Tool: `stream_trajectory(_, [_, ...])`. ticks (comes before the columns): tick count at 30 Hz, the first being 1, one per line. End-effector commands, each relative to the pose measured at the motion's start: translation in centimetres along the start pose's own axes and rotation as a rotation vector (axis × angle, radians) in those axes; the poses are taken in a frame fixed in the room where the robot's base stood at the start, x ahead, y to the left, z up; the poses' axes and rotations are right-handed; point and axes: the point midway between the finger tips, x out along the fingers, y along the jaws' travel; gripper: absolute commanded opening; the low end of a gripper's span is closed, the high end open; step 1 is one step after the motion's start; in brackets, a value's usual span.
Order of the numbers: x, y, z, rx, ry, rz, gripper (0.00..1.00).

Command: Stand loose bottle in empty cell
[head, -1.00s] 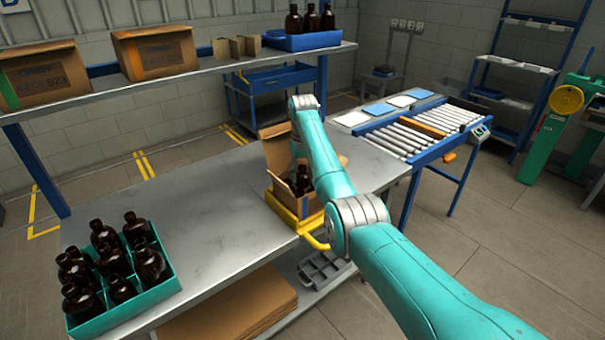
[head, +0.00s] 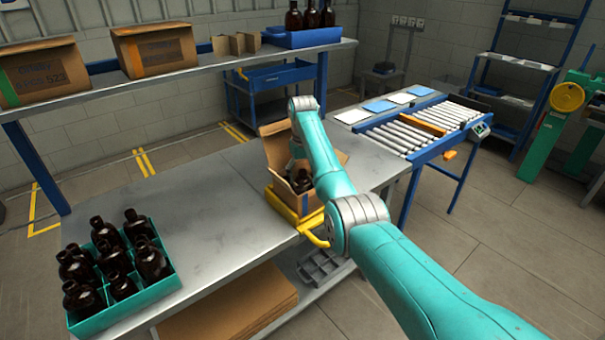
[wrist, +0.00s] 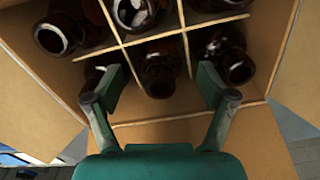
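An open carton (head: 276,158) stands on the bench, with dark amber bottles (head: 301,180) inside. In the wrist view its dividers (wrist: 150,37) form cells, and bottles show in several of them. One bottle (wrist: 160,72) in the middle of the near row lies between my fingertips, without clear contact. My gripper (wrist: 162,82) is open over the carton. Its left finger partly covers another bottle (wrist: 94,74), and its right finger is close to a third bottle (wrist: 226,55). I cannot tell which bottle is the loose one, and no empty cell is clearly visible. The arm hides the gripper in the head view.
A teal crate (head: 140,305) with several amber bottles sits at the bench's left end. The steel bench top (head: 210,220) between crate and carton is clear. The carton rests in a yellow frame (head: 285,211). A roller conveyor (head: 410,135) stands to the right, and a shelf (head: 190,83) runs above.

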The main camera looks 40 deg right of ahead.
Motion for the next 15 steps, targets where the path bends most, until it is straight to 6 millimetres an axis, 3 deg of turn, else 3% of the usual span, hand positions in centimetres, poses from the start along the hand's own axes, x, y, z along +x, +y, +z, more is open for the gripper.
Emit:
stream_trajectory(8, [-0.1, 0.0, 0.0, 0.000, -0.001, 0.000, 0.84])
stream_trajectory(15, [-3.3, 0.0, -0.1, 0.000, 0.002, 0.001, 0.84])
